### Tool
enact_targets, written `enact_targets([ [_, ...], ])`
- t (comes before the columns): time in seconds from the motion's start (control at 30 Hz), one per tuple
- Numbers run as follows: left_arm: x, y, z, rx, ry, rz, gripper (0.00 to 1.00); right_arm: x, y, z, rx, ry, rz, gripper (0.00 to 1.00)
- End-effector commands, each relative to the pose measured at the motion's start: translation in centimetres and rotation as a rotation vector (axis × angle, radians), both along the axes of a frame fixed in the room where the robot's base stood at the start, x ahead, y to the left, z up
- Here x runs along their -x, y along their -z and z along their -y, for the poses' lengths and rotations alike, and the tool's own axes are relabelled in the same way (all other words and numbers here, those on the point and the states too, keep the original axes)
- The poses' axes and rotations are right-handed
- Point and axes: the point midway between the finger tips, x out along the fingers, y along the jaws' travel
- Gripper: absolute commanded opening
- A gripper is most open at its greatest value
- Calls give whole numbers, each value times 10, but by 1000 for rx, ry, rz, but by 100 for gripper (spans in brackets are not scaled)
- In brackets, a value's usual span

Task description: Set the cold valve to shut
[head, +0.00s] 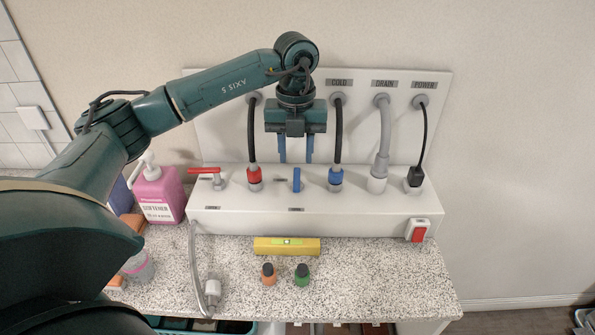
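The cold valve has a blue lever handle (296,180) on the top of the white utility box (320,217). Its handle runs up and down in the picture, across the line of the box, unlike the red valve's handle, which lies left to right. My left gripper (296,160) comes down from above, its two blue fingers pointing down and spread apart with nothing between them. The fingertips are just above the blue handle in the picture, one to each side; I cannot tell the exact height gap. My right gripper is not in view.
A red valve handle (204,170) sits left. Red (254,177) and blue (336,178) hose connectors flank the cold valve. A grey drain hose (384,140) and power plug (414,178) stand right. The right counter is clear.

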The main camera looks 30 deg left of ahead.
Motion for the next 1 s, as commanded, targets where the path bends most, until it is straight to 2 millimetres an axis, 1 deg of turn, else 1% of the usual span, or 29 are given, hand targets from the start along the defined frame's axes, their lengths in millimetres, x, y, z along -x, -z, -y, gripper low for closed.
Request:
enact_targets([
  [0.03, 1, 10, 0, -1, 0, -6, 36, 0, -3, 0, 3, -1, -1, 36],
  [0.1, 1, 24, 0, 0, 0, -4, 36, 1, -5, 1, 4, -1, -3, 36],
  [0.2, 1, 41, 0, 0, 0, -4, 36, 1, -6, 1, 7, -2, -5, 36],
  [0.3, 0, 54, 0, 0, 0, -2, 36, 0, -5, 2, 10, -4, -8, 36],
  [0.4, 0, 63, 0, 1, 1, -1, 36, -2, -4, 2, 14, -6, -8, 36],
  [0.53, 0, 68, 1, 2, 1, 0, 36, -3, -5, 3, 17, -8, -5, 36],
  [0.77, 0, 68, 1, 2, 1, 1, 36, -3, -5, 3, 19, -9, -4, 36],
  [1.0, 0, 68, 1, 2, 1, 1, 17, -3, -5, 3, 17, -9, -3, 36],
])
